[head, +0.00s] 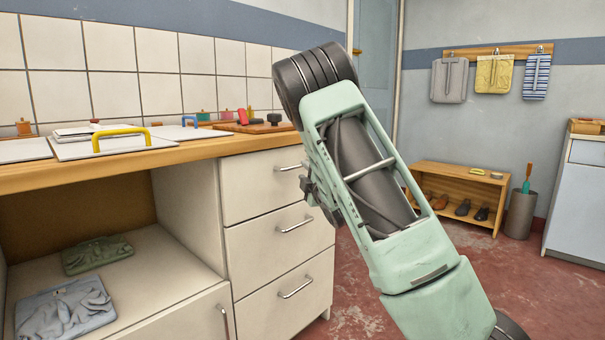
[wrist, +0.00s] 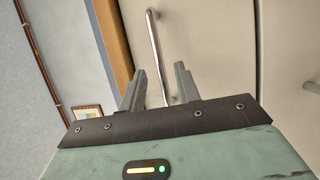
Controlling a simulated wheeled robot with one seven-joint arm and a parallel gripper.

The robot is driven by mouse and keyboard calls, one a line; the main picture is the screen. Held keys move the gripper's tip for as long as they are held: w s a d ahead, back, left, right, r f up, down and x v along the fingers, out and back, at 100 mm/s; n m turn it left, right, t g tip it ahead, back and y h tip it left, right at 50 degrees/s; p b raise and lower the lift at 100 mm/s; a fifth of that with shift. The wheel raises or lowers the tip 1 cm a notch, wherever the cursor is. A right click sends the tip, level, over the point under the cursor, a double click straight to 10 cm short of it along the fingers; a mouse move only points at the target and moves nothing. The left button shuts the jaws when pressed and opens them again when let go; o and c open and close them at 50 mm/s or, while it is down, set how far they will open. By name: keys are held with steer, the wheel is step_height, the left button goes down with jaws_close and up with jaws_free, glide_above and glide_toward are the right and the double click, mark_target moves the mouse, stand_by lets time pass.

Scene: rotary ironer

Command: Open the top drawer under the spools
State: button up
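The top drawer (head: 258,183) is the uppermost of three cream drawers under the wooden worktop, and it looks shut. Its bar handle (head: 289,168) shows just left of my arm. In the wrist view my gripper (wrist: 160,68) is open, with its two grey fingers apart. A metal bar handle (wrist: 154,42) runs upright in that picture, and its lower end shows between the fingers. I cannot tell whether the fingers touch it. In the head view my arm hides most of the fingers. Small coloured spools (head: 203,115) stand on the worktop against the tiles.
Two lower drawers (head: 275,235) with bar handles sit below. An open shelf (head: 150,262) with folded cloths is at the left. The worktop (head: 190,149) edge overhangs above the drawers. Red floor (head: 350,305) is free to the right, with a shoe bench (head: 462,178) beyond.

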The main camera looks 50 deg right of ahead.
steer(key=shift+x, duration=1.3)
jaws_close()
steer(key=shift+s, duration=0.1)
